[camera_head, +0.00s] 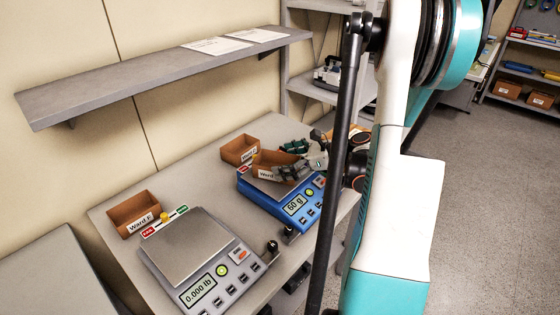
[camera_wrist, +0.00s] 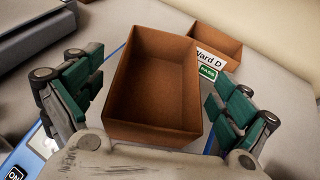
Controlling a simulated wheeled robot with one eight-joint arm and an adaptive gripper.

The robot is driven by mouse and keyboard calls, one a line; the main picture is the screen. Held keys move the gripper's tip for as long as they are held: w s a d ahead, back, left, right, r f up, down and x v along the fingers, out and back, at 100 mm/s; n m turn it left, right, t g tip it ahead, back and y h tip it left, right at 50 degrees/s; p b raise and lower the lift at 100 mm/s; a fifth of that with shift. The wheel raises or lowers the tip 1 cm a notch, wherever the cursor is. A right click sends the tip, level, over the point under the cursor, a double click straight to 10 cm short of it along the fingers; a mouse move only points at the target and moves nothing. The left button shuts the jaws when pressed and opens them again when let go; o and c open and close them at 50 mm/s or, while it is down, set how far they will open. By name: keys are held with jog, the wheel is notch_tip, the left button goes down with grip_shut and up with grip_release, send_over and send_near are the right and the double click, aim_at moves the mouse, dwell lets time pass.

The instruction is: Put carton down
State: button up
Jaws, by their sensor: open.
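A brown open carton (camera_head: 268,163) with a Ward label sits on the blue scale (camera_head: 280,210), whose display appears to read 60 g. In the wrist view the carton (camera_wrist: 150,90) looks empty and lies between the green-padded fingers. My gripper (camera_wrist: 160,105) is open, with a finger on each side of the carton. A gap shows at the right finger; the left finger is also apart from the wall. In the head view my gripper (camera_head: 300,155) is at the carton, partly hidden by its own links.
A second carton (camera_head: 240,149), marked Ward D in the wrist view (camera_wrist: 215,48), stands behind the blue scale. A grey scale (camera_head: 188,246) reading 0.000 lb and a Ward F carton (camera_head: 134,210) are to the left. A wall shelf (camera_head: 160,75) hangs above the table.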

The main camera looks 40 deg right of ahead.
jog(key=p+v, duration=0.2)
jog(key=v, duration=0.8)
jog(key=shift+s+r, duration=0.2)
jog(key=shift+s, duration=0.05)
jog(key=shift+d, duration=0.1)
dwell(0.6)
